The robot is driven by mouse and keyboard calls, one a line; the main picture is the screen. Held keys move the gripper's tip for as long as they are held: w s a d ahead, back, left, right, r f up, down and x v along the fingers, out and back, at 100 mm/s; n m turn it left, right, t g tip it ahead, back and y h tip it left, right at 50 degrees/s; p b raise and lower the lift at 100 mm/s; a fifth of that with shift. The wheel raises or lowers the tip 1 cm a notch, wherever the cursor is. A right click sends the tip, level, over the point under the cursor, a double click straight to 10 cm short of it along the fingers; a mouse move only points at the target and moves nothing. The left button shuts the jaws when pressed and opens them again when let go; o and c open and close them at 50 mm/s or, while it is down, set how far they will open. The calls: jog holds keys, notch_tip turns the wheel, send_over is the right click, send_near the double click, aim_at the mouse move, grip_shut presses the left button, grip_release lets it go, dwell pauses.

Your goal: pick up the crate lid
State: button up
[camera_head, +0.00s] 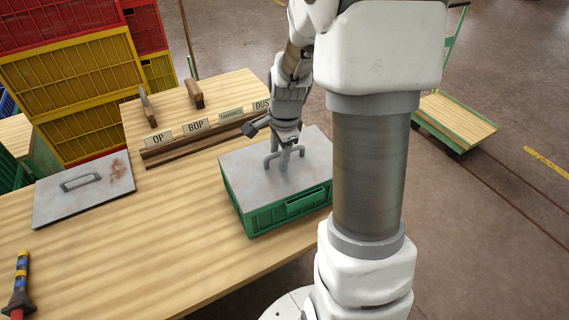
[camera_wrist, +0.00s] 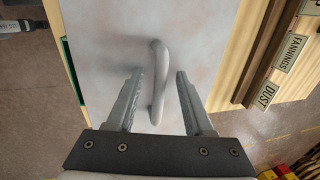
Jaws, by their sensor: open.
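A green crate (camera_head: 262,219) stands on the wooden table with a grey metal lid (camera_head: 238,167) lying flat on top. The lid has a raised bar handle (camera_head: 298,153). My gripper (camera_head: 284,152) is above the lid, pointing down at the handle. In the wrist view the lid (camera_wrist: 110,35) fills the middle, and my open gripper (camera_wrist: 157,75) has one finger on each side of the handle (camera_wrist: 159,62). Nothing is held. Whether the fingers touch the handle or lid cannot be told. A second grey lid (camera_head: 105,195), stained rusty, lies at the table's left with its own handle.
A wooden rack with labels (camera_head: 196,126) stands behind the crate. Yellow and red crates (camera_head: 75,80) are stacked at the back left. A striped-handled tool (camera_head: 21,275) lies front left. The table (camera_head: 170,240) left of the crate is clear. A green cart (camera_head: 455,120) stands on the right.

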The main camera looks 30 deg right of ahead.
grip_shut()
jog(key=shift+r, duration=0.15)
dwell(0.4)
